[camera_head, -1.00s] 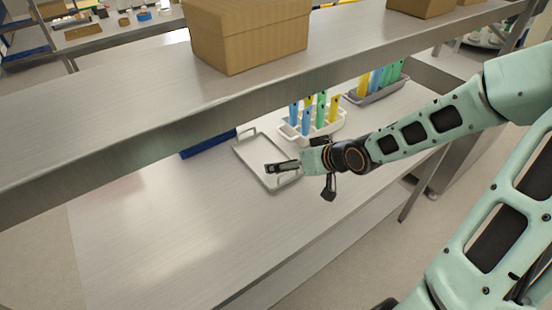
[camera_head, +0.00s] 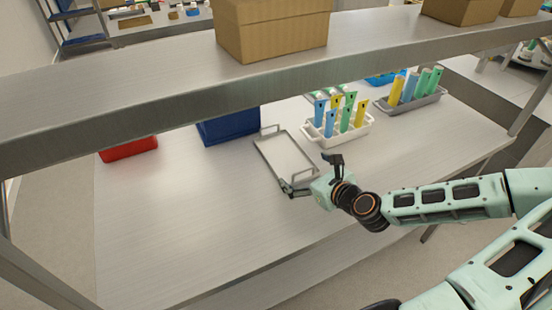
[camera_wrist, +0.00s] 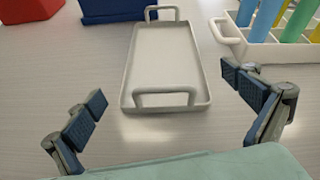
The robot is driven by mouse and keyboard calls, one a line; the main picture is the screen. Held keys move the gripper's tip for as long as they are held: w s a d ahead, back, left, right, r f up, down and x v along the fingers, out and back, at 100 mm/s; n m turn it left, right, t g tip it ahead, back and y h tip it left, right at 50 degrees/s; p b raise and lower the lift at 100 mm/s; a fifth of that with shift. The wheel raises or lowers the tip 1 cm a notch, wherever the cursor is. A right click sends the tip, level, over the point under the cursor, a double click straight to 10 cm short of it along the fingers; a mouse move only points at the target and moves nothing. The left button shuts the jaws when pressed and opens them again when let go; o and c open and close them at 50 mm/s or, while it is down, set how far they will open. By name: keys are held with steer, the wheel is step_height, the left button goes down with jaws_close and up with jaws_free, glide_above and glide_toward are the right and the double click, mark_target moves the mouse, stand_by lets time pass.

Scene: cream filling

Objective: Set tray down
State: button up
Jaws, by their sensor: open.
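A shallow grey tray (camera_head: 283,160) with a raised handle at each end lies flat on the metal table and looks empty. It also shows in the wrist view (camera_wrist: 165,60), with its near handle (camera_wrist: 165,92) facing me. My gripper (camera_head: 308,175) is at the near end of the tray in the head view. In the wrist view my gripper (camera_wrist: 160,108) is open, with its two fingers wide apart on either side of the near handle and nearer to me. The fingers are not touching the handle. Nothing is between the fingertips.
A white caddy (camera_head: 362,127) with coloured tubes stands right of the tray. A grey caddy (camera_head: 430,101) stands farther right. A blue bin (camera_head: 228,127) and a red bin (camera_head: 128,149) are to the left. A shelf (camera_head: 120,118) spans above. The table's front left (camera_head: 190,220) is clear.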

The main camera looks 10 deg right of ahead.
steer(key=shift+d+f+m, duration=0.1)
steer(key=shift+f+m, duration=0.15)
steer(key=shift+m, duration=0.95)
steer(key=shift+w+f, duration=0.1)
steer(key=shift+w, duration=0.1)
glide_toward(282, 153)
steer(key=shift+p+x, duration=0.35)
steer(key=shift+x, duration=2.2)
steer(key=shift+c, duration=0.3)
